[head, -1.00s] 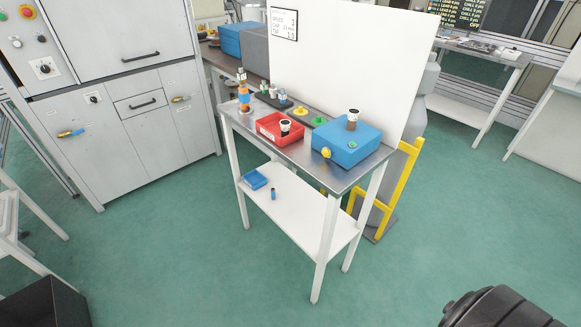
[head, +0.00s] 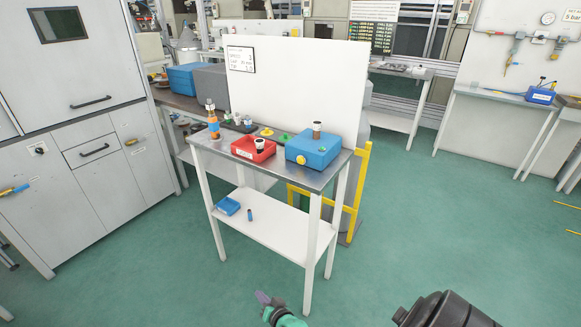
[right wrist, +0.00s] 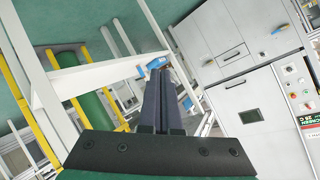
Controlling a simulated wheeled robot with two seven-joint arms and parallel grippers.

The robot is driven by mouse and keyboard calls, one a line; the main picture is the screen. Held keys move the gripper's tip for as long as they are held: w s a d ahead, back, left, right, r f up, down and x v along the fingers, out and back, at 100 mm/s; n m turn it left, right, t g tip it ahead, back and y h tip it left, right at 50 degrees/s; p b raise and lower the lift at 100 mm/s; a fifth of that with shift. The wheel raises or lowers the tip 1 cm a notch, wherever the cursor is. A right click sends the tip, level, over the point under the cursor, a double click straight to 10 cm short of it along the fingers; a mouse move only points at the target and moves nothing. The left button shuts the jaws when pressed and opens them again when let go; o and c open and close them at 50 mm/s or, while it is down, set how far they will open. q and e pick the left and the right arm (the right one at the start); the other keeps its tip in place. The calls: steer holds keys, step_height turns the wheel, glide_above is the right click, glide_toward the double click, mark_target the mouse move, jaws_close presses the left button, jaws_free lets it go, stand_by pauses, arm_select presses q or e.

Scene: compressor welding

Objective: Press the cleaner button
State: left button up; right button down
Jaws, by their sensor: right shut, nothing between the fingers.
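A blue box (head: 312,152) stands at the right end of a small metal-topped table. A yellow knob (head: 267,132) and a green knob (head: 284,136) sit behind a red tray (head: 247,151). I cannot tell which of these is the cleaner button. My right gripper (head: 263,297) is low in front of the table, apart from it. Its fingers are together and empty in the right wrist view (right wrist: 164,80). My left gripper is out of view.
A white board (head: 300,80) stands behind the table (head: 285,182), and a yellow frame (head: 357,185) is at its right. Grey cabinets (head: 100,200) stand at left. The green floor at right is clear.

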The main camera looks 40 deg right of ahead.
steer(key=w+d+r+m+t+h, duration=0.1)
steer(key=w+d+r+m+h, duration=0.3)
steer(key=r, duration=0.4)
steer(key=w+d+r+m+t+h+b, duration=0.1)
steer(key=w+d+r+m+h, duration=0.15)
steer(key=w+r+m, duration=0.4)
steer(key=w+d+r+m+t+h, duration=0.1)
steer(key=w+d+r+m+h, duration=0.2)
steer(key=r+m, duration=0.5)
steer(key=s+d+r+m+g+b, duration=0.1)
steer(key=s+d+r+m+g, duration=0.1)
steer(key=r+m+g, duration=0.4)
steer(key=s+d+r+m+g, duration=0.1)
steer(key=r+m+g, duration=0.5)
steer(key=r+m, duration=0.6)
steer(key=d+m, duration=0.1)
steer(key=m, duration=0.4)
steer(key=shift+s+d+r+h+b, duration=0.15)
steer(key=shift+s+d+h+b, duration=0.2)
steer(key=shift+s+d+b, duration=0.05)
steer(key=shift+m, duration=0.25)
